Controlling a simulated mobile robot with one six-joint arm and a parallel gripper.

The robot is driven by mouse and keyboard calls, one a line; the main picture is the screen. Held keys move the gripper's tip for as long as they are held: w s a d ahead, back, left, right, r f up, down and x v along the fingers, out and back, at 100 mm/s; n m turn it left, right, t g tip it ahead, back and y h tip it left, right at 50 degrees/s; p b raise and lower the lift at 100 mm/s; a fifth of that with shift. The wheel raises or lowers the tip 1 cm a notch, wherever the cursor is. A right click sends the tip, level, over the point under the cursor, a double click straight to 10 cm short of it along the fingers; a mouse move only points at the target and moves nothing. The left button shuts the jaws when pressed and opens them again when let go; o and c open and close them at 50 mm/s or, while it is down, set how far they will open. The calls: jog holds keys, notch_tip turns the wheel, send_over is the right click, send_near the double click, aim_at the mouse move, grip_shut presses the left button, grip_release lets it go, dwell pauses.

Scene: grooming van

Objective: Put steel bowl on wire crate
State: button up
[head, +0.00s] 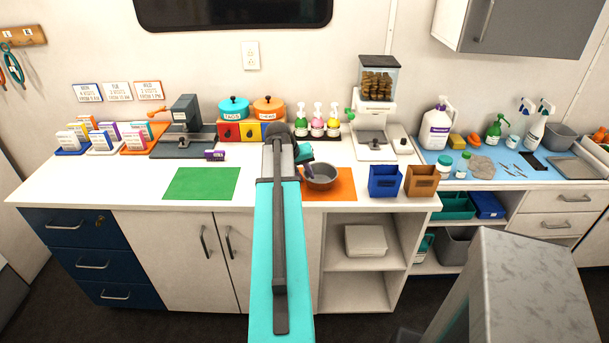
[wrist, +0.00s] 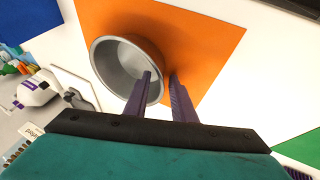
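The steel bowl (head: 322,178) sits upright on an orange mat (head: 345,188) on the white counter. It also shows in the wrist view (wrist: 112,68). My gripper (head: 308,170) is at the bowl's near left rim in the head view, partly hidden by my arm. In the wrist view my gripper (wrist: 160,78) has one purple finger inside the bowl and the other outside, straddling the rim. The fingers stand apart with a gap around the bowl wall. I cannot make out a wire crate in either view.
A green mat (head: 202,184) lies bare to the left. Blue (head: 384,181) and brown (head: 422,181) bins stand right of the orange mat. Behind are pump bottles (head: 317,124) and a kibble dispenser (head: 376,110). A grey marbled block (head: 525,300) stands in the right foreground.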

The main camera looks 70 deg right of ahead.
jog(key=shift+r, duration=0.15)
jog(key=b+v, duration=0.2)
jog(key=v, duration=0.9)
jog(key=shift+a+r, duration=0.2)
jog(key=shift+r, duration=0.15)
dwell(0.5)
